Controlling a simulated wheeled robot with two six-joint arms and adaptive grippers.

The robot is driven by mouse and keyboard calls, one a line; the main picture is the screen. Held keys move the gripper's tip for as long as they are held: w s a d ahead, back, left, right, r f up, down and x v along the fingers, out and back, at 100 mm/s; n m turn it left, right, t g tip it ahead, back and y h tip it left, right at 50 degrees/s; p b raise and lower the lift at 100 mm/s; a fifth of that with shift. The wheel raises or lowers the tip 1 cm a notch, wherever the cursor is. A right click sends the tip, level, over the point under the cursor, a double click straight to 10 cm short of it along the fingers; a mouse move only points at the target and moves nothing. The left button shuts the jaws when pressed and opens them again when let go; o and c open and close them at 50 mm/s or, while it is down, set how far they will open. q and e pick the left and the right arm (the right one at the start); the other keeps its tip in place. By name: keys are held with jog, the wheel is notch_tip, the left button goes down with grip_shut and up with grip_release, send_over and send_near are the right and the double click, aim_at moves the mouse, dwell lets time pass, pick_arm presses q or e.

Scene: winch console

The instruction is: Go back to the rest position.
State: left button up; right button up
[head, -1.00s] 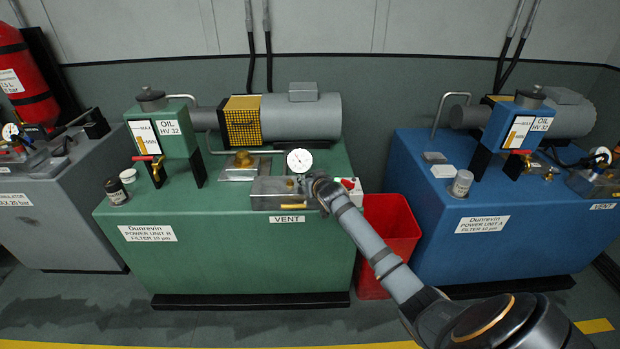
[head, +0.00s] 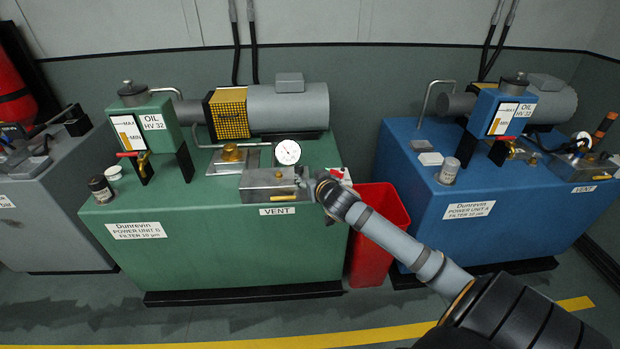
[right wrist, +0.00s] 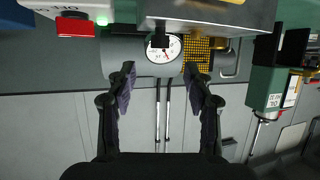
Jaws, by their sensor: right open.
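My right gripper shows best in the right wrist view (right wrist: 162,82), with its two dark fingers apart and nothing between them. In the head view my right arm reaches in from the lower right, and its wrist (head: 335,195) hides most of the gripper. It is beside the right end of the grey vent block (head: 268,184) on the green power unit B (head: 240,240). In the right wrist view a black-tipped part (right wrist: 160,38) under the block lies ahead of the gap between the fingers, apart from them. My left gripper is not in view.
A round gauge (head: 287,152) stands behind the block. A red bin (head: 375,225) stands between the green unit and the blue power unit A (head: 440,215). Floor in front is clear.

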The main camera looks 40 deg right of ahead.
jog(key=shift+s, duration=0.1)
dwell(0.4)
